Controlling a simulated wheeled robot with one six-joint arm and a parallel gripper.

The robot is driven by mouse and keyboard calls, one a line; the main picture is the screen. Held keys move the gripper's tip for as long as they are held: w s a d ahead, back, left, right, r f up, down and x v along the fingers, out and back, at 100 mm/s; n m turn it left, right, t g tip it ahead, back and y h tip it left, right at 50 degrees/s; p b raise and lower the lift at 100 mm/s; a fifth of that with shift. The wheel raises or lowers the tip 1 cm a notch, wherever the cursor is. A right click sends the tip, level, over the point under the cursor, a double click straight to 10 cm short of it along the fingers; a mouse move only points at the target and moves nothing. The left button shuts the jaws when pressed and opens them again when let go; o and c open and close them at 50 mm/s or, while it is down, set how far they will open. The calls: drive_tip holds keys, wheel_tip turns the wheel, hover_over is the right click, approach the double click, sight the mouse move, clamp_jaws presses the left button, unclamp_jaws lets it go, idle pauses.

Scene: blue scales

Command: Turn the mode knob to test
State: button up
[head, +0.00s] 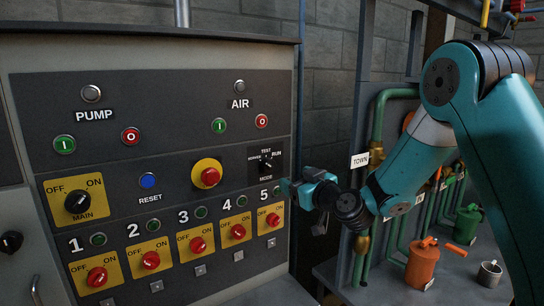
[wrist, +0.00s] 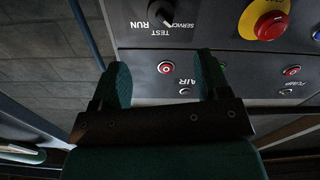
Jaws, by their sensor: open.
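The mode knob (head: 266,164) is a small dark knob on a black plate, with TEST above it, SERVICE to its left and RUN to its right. I cannot tell for sure where its pointer is set. In the wrist view the panel is upside down, and the mode knob (wrist: 182,5) is partly cut off by the top edge. My gripper (head: 290,188) is just right of and below the mode plate. In the wrist view my gripper (wrist: 163,72) is open, its two fingers apart with nothing held between them.
A red emergency stop (head: 208,174) on a yellow base is left of the mode plate. Breaker knob 5 (head: 273,220) is below it. Green pipes (head: 377,140), a TOWN sign (head: 361,160) and an orange can (head: 422,265) are to the right.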

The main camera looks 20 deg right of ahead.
sight(272, 167)
drive_tip(key=p+x, duration=0.6)
drive_tip(key=x, duration=0.4)
drive_tip(key=shift+w+a+r, duration=0.1)
drive_tip(key=shift+r, duration=0.05)
drive_tip(key=shift+p+x, duration=0.55)
drive_tip(key=shift+x, duration=0.25)
drive_tip(key=shift+f, duration=0.25)
drive_tip(key=c, duration=0.9)
